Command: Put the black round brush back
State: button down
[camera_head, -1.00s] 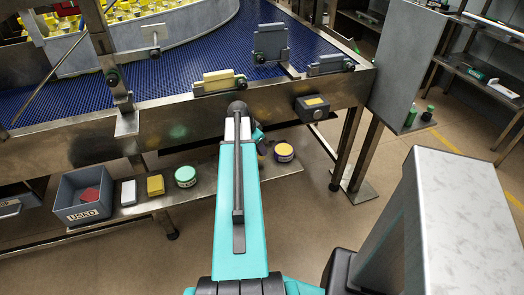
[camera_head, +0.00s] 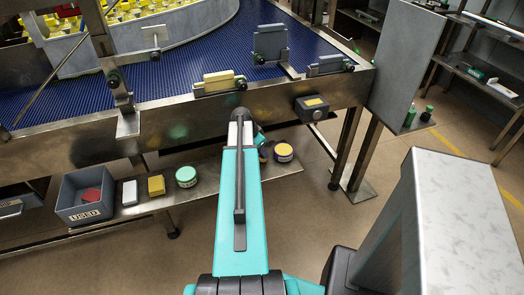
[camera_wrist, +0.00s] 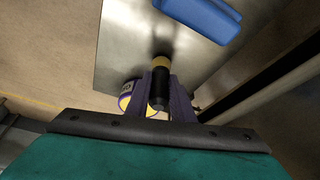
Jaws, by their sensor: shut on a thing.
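In the wrist view, my gripper (camera_wrist: 160,92) is shut on the black round brush (camera_wrist: 158,100). It shows as a short black cylinder with a tan-yellow band at its far end, between the two dark purplish fingers. The brush is over or near a grey metal shelf (camera_wrist: 120,45); whether it touches the shelf I cannot tell. In the head view my own arm hides the brush and most of the gripper.
A purple tin with a yellow lid (camera_head: 283,152) stands close beside the gripper. A blue object (camera_wrist: 205,15) lies beyond it. A green tin (camera_head: 186,177), yellow block (camera_head: 156,185), white block (camera_head: 129,193) and grey "USED" bin (camera_head: 85,214) stand further left.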

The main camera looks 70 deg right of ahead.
jog(key=shift+f, duration=0.2)
jog(key=c, duration=1.5)
grip_release()
jog(key=shift+c, duration=0.2)
jog(key=shift+a, duration=0.1)
jog(key=b+v, duration=0.2)
jog(key=v, duration=1.1)
jog(key=shift+w+r+b, duration=0.25)
jog(key=shift+r+b, duration=0.05)
jog(key=shift+a, duration=0.1)
